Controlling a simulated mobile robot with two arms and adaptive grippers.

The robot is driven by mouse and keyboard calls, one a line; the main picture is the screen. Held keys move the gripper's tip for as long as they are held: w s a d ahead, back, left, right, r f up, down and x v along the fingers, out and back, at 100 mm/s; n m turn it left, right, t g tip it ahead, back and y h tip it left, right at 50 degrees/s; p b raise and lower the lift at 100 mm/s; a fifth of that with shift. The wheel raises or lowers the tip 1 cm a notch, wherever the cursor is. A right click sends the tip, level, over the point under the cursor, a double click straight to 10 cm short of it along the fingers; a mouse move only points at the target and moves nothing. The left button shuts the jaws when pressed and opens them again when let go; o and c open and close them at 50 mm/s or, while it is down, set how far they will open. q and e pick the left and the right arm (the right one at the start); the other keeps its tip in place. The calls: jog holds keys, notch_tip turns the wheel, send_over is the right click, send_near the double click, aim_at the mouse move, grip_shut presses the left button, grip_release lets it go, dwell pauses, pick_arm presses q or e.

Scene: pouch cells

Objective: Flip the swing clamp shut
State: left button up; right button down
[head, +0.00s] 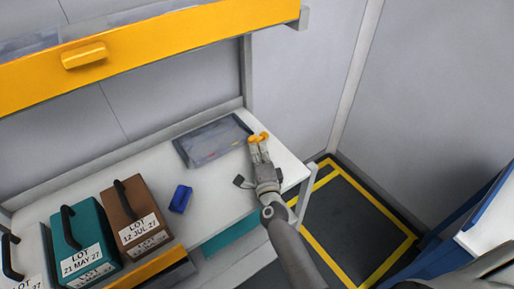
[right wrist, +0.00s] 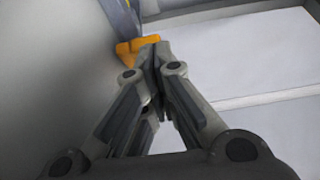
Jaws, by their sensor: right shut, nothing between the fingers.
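The swing clamp's orange part (head: 263,135) shows at the right end of the bench, beside a grey flat tray. In the right wrist view the orange part (right wrist: 133,50) sits just left of my fingertips. My right gripper (head: 258,146) reaches over the bench from the lower right. Its fingers (right wrist: 154,52) are together with nothing between them, and the tips are close to the orange part. I cannot tell whether they touch it. The clamp's base is partly hidden by the gripper, and its arm position is unclear. My left gripper is not in view.
The grey tray (head: 190,150) lies on the white bench (head: 215,185). A blue block (head: 180,198) lies left of my arm. Teal (head: 85,235) and brown (head: 128,205) lot boxes with handles stand at the left. An orange-edged shelf (head: 150,50) overhangs the back.

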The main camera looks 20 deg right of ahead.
jog(key=s, duration=0.3)
jog(key=s+a, duration=0.1)
jog(key=s, duration=0.3)
jog(key=s+a, duration=0.1)
jog(key=s, duration=0.2)
jog(key=shift+s, duration=0.3)
